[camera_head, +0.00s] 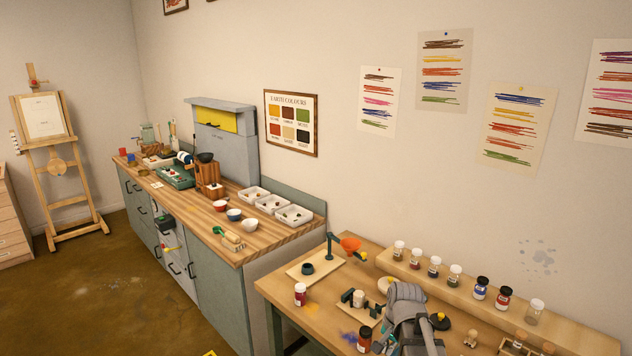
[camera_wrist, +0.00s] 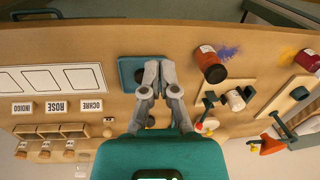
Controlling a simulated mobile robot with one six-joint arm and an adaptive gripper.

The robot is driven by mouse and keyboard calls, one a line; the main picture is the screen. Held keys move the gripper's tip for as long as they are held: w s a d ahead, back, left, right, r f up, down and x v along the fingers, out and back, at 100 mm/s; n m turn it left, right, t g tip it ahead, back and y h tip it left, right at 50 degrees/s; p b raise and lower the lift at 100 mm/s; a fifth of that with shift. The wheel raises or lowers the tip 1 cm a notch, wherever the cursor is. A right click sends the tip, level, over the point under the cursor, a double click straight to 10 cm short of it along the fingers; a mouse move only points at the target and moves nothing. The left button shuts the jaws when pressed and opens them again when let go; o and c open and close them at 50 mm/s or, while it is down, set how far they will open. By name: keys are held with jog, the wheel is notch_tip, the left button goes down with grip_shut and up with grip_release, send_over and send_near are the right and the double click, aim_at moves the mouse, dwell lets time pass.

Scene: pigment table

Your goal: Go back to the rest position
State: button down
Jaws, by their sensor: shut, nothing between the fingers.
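In the wrist view my gripper (camera_wrist: 159,66) is shut and empty, its fingertips together above the pigment table (camera_wrist: 225,115). A teal square pad (camera_wrist: 127,72) lies below and beside the fingertips, partly hidden by them. In the head view my grey arm covers part of the front of this table (camera_head: 283,284), and the fingertips cannot be made out there.
A dark-red jar (camera_wrist: 211,66) stands near the gripper, beside blue powder. A wooden holder (camera_wrist: 228,98) and an orange funnel (camera_head: 350,243) on a stand are close by. A row of jars (camera_head: 435,266) lines the back shelf. A long counter (camera_head: 262,240) stands left.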

jog(key=s+a+n+h, duration=0.1)
jog(key=s+a+n, duration=0.1)
jog(key=s+n, duration=0.5)
jog(key=shift+s+f+n+g, duration=0.3)
jog(key=shift+s, duration=0.2)
dwell(0.7)
